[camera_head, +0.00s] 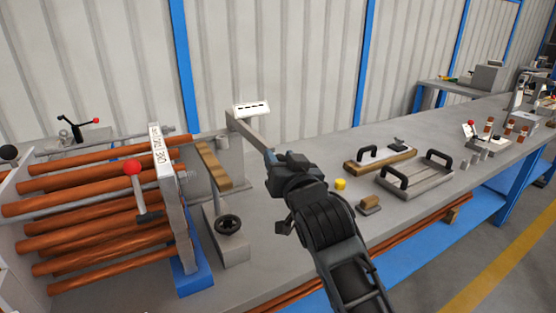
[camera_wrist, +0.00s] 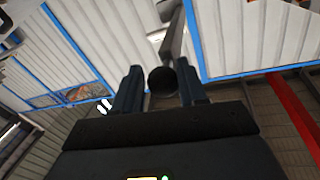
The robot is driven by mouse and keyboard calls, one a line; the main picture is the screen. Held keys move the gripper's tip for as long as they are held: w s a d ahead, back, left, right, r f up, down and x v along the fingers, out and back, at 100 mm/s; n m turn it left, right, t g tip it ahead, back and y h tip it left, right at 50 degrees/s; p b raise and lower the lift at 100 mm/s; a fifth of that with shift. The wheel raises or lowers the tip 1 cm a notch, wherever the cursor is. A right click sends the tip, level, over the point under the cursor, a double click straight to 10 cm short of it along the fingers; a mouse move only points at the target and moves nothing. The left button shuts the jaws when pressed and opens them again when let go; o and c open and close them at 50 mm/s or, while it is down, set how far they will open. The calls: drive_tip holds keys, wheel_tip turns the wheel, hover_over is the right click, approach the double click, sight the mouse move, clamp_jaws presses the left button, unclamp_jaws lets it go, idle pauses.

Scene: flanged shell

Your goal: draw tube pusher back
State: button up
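Copper-coloured tubes (camera_head: 75,205) lie in a bundle at the left of the bench in the head view. They run to an upright grey plate (camera_head: 172,190) with a printed white face. A grey bar (camera_head: 248,133) slants from near a white label plate (camera_head: 252,108) down to my gripper (camera_head: 272,155); I cannot tell if it is the tube pusher. In the wrist view, a dark round knob (camera_wrist: 162,80) at the end of a grey bar (camera_wrist: 173,42) sits between the two fingers of my gripper (camera_wrist: 160,78). Whether the fingers touch the knob is unclear.
A red-knobbed lever (camera_head: 134,168) stands by the plate.

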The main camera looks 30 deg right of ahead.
drive_tip(key=o, duration=0.3)
drive_tip(key=shift+d, duration=0.1)
drive_tip(key=shift+o, duration=0.2)
drive_tip(key=s+a, duration=0.1)
drive_tip(key=s, duration=0.6)
drive_tip(key=shift+s+a+b, duration=0.25)
drive_tip(key=shift+s+b, duration=0.1)
drive_tip(key=shift+b, duration=0.1)
drive_tip(key=s+a+f+n+g+y, duration=0.1)
drive_tip(key=s+a+f+n, duration=0.1)
drive_tip(key=s+f, duration=0.65)
drive_tip(key=s+a+f+n+y, duration=0.15)
drive_tip(key=s+f, duration=0.35)
drive_tip(key=s, duration=0.6)
drive_tip(key=s+a+r+g, duration=0.1)
drive_tip(key=s, duration=2.1)
drive_tip(key=shift+r+n+g+y, duration=0.15)
drive_tip(key=shift+n+g+y, duration=0.25)
drive_tip(key=shift+n+y, duration=0.05)
